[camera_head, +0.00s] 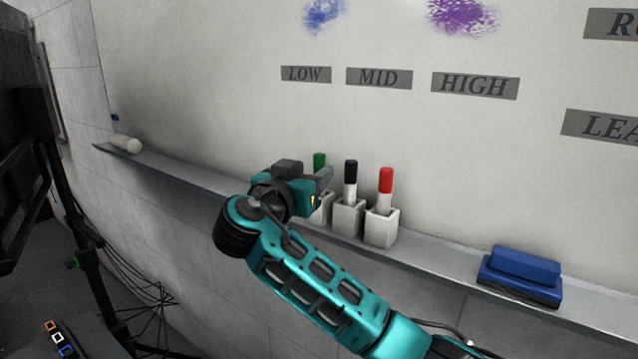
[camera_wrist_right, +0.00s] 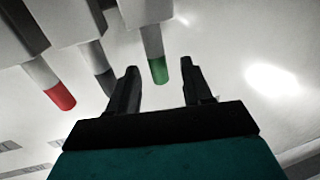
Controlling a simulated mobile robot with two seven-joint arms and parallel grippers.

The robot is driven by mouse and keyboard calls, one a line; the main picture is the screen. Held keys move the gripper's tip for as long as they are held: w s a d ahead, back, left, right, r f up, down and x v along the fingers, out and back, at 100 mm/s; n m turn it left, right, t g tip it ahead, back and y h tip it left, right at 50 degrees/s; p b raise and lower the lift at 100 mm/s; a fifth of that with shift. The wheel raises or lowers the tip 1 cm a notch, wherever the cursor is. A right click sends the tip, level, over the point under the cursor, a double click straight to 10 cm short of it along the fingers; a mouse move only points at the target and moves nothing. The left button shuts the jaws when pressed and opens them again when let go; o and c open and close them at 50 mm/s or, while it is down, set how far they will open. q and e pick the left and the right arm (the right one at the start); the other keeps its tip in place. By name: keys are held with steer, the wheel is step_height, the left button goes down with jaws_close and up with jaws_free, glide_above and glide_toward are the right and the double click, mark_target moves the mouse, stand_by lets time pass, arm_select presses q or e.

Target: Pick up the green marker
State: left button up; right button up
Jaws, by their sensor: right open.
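The green marker (camera_head: 319,160) stands upright in the leftmost of three pale holders on the whiteboard ledge. In the head view only its green cap shows; my gripper covers most of its body. In the right wrist view the green marker (camera_wrist_right: 158,68) appears upside down, its cap between the two finger tips sideways, with gaps on both sides. My right gripper (camera_head: 322,188) is open and empty at the holder; it also shows in the right wrist view (camera_wrist_right: 159,78). I cannot tell how deep the marker sits between the fingers. My left gripper is out of view.
A black marker (camera_head: 350,178) and a red marker (camera_head: 386,185) stand in holders just to the right. A blue eraser (camera_head: 522,270) lies farther right on the ledge (camera_head: 440,258). A white cylinder (camera_head: 126,143) lies at its left end. The whiteboard rises close behind.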

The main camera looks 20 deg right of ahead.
mark_target(317, 170)
steer(key=x, duration=0.3)
steer(key=shift+w+d+f, duration=0.1)
steer(key=shift+w+d, duration=0.1)
steer(key=shift+d, duration=0.15)
jaws_close()
